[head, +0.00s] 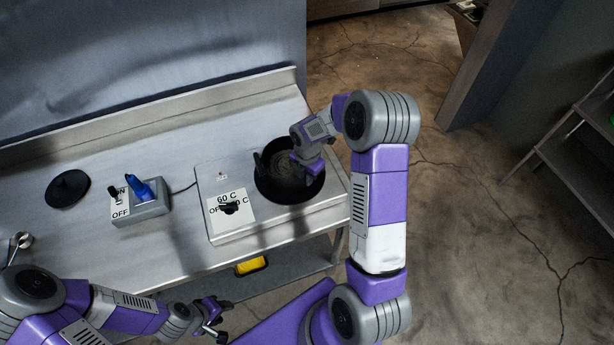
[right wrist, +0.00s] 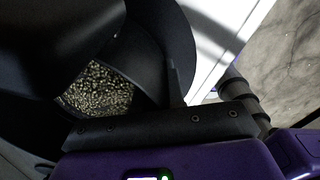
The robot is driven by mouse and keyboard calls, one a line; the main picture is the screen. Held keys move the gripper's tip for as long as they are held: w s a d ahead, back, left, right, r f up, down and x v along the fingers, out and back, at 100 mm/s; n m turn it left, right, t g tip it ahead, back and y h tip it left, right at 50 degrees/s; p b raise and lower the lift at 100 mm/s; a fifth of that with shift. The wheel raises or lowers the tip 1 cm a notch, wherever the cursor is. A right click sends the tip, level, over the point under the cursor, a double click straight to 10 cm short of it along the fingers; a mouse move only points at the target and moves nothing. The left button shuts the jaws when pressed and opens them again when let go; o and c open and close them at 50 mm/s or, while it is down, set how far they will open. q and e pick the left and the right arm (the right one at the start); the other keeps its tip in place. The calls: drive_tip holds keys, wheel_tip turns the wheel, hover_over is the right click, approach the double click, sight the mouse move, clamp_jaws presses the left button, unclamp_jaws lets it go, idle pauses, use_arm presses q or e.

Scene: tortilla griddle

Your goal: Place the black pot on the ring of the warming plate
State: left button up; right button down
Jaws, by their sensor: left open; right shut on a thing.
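The black pot (head: 268,188) is over the right part of the white warming plate (head: 240,232). It looks roughly level; I cannot tell whether it rests on the plate or is held just above it. The ring is hidden under the pot. My right gripper (head: 307,166) is shut on the pot at its right side. In the right wrist view the pot (right wrist: 178,50) fills the left and middle, with a speckled gold patch inside it, beside my dark gripper (right wrist: 165,125). My left gripper (head: 213,312) is open and empty, in front of the counter, away from the pot.
The warming plate has a black knob (head: 229,208) on its label. To its left stand a grey switch box (head: 150,208) with a blue thing on top and a round black lid-like disc (head: 68,189). A yellow item (head: 251,266) lies on the lower shelf. The counter between them is clear.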

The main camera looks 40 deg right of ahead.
drive_tip(key=shift+f, duration=0.1)
drive_tip(key=c, duration=1.2)
unclamp_jaws()
drive_tip(key=shift+c, duration=0.2)
drive_tip(key=shift+r, duration=0.3)
wheel_tip(320, 180, up, 12)
drive_tip(key=shift+f+p, duration=0.15)
drive_tip(key=shift+p, duration=0.2)
